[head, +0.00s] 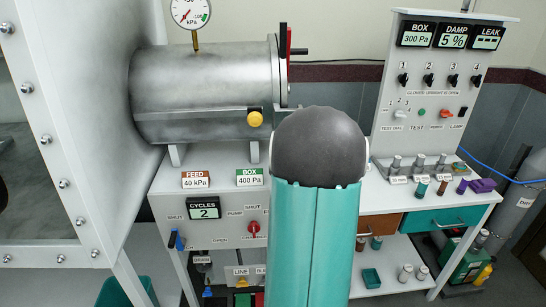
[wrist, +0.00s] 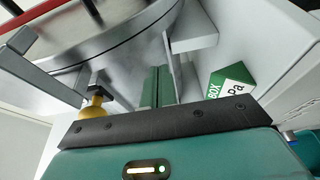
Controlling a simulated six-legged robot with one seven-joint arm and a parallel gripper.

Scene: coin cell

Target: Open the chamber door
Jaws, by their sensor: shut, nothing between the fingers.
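The steel cylindrical chamber (head: 200,95) lies on its side on a white cabinet. Its round door (head: 284,75) is at the right end, seen edge-on, and looks closed against the rim. A black and red upright handle (head: 289,42) stands at the door's top, with a dark rod to the right. A yellow knob (head: 255,119) sits low beside the door; it shows in the wrist view (wrist: 92,108) left of my gripper. My gripper (wrist: 158,70) is shut and empty, its green fingers together in front of the chamber's lower metalwork. In the head view my arm hides it.
A gauge (head: 191,12) stands on the chamber. A green BOX label (head: 250,177) and a red knob (head: 254,228) are on the cabinet front. A control panel (head: 440,90) and a bench with small vials are at the right. The glovebox wall (head: 90,120) fills the left.

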